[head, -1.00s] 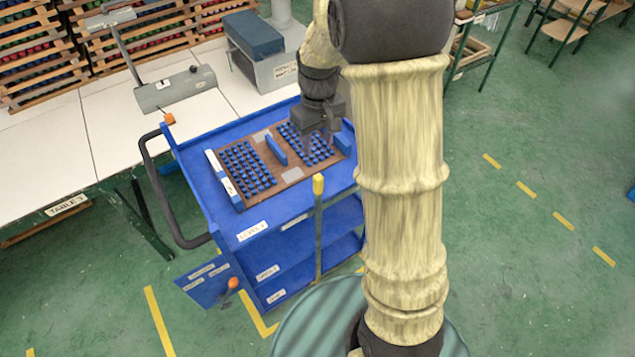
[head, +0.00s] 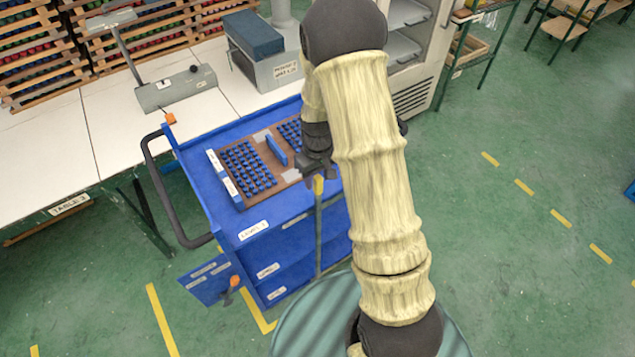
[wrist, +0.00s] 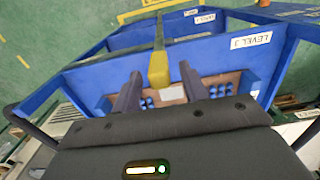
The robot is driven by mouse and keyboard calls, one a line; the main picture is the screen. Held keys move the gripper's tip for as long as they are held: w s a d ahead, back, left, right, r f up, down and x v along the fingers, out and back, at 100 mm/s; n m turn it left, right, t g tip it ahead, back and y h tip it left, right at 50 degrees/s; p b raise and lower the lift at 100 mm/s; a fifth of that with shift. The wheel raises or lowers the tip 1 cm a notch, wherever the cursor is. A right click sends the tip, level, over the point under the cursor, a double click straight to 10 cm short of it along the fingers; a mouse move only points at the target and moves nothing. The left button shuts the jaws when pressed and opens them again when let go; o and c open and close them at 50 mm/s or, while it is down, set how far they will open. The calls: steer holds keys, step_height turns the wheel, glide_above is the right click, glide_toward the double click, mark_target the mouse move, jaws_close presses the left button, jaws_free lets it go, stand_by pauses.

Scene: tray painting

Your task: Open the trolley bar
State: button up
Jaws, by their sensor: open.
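The blue trolley (head: 215,170) stands left of centre in the head view. Its bar (head: 318,235) is upright across the open front side and has a yellow top end (head: 319,186). My gripper (head: 314,172) is just above and beside that yellow end. In the wrist view the bar's yellow end (wrist: 159,70) appears between the two open fingers of my gripper (wrist: 161,76), with no finger closed on it. I cannot tell how deep it sits between them.
A brown tray (head: 240,205) with blue pieces lies on the trolley top, partly hidden by my arm. A black handle (head: 150,185) sticks out at the trolley's left. White tables (head: 110,130) stand behind. Green floor at the right (head: 500,260) is free.

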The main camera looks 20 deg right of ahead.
steer(key=shift+f, duration=1.9)
jaws_close()
